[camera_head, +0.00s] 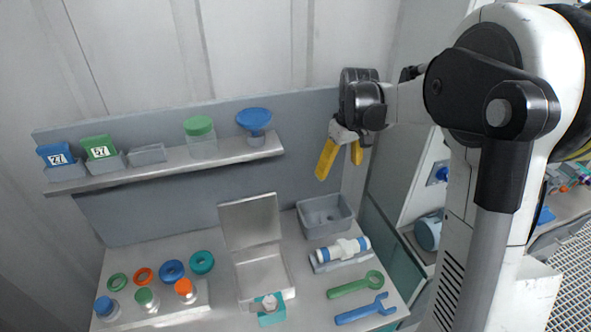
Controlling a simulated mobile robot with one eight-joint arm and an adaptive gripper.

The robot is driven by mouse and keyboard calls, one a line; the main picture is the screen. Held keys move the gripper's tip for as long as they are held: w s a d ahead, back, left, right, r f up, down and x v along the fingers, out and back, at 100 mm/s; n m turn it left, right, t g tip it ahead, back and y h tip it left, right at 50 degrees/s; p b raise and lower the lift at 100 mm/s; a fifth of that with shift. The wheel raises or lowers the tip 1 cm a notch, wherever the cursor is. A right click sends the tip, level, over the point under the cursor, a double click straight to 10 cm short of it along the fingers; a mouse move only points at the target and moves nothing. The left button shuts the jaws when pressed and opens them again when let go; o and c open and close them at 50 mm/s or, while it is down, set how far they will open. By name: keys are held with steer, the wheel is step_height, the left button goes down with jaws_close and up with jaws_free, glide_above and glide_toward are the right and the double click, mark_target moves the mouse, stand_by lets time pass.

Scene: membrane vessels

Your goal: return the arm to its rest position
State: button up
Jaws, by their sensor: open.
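My gripper (340,160) has two yellow fingers that are spread apart, with nothing between them. It hangs in the air to the right of the shelf's end, above the grey bin, with its fingers pointing down. My arm reaches in from the right side of the picture, and its white and black links hide part of the room behind it.
A shelf (170,173) holds blue and green boxes, a green-lidded jar (201,138) and a blue funnel (254,121). On the bench are an open metal case (262,277), a grey bin (325,215), a white cylinder (341,251), wrenches (355,285), rings and capped bottles.

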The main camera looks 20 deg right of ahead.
steer(key=s+a+r+m+t+b, duration=0.1)
steer(key=s+a+r+t+b, duration=0.25)
steer(key=s+a, duration=0.65)
steer(key=s+a+f+m+t+b, duration=0.1)
steer(key=s+f+b, duration=0.3)
steer(key=s, duration=0.9)
steer(key=shift+a+f+m+t, duration=0.3)
steer(key=shift+a+f+t, duration=0.35)
steer(key=shift+a, duration=0.2)
